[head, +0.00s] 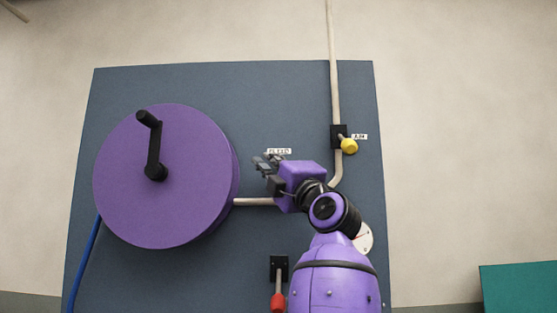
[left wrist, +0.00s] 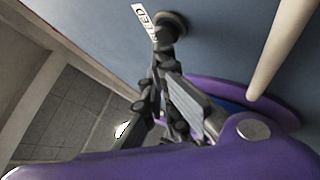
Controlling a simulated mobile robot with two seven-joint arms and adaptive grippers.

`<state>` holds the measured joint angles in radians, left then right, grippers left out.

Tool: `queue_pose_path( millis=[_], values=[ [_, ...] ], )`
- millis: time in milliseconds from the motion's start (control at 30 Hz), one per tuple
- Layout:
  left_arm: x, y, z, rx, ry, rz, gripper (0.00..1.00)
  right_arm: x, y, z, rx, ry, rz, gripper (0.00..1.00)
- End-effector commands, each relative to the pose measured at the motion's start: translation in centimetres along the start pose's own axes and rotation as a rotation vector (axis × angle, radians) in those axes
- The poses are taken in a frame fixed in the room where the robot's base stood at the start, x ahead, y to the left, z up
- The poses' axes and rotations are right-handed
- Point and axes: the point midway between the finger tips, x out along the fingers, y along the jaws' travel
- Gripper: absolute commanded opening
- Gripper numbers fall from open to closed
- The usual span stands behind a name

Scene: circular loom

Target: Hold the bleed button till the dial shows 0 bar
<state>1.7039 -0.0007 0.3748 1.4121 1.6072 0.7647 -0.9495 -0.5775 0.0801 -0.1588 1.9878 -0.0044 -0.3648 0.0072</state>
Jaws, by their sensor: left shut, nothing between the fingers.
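My left gripper (head: 266,163) is shut and empty, in front of the panel just below the BLEED label (head: 279,151). In the left wrist view the closed fingertips (left wrist: 166,38) overlap the dark round bleed button (left wrist: 175,20), beside the same label (left wrist: 143,17). They look to be at the button's face; I cannot tell whether it is pressed in. In the head view the button is hidden by my gripper. The white dial (head: 365,238) shows only as an edge behind my left arm, so its reading cannot be seen. My right gripper is not in view.
The blue-grey panel (head: 220,90) carries a purple reel (head: 200,150) with a black crank, a yellow valve knob (head: 349,146) and a red-handled lever (head: 278,301). A pale pipe (head: 334,65) runs down the panel. A teal box (head: 520,290) stands at lower right.

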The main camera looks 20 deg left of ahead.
Motion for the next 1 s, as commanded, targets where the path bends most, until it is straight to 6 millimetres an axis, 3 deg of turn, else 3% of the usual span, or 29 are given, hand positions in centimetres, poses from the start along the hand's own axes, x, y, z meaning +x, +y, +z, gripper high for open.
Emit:
queue_pose_path(
  millis=[1000],
  values=[
    [0.55,-0.46,0.41,0.0,0.0,-0.001,0.0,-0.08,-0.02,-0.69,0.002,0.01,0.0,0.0]
  ],
)
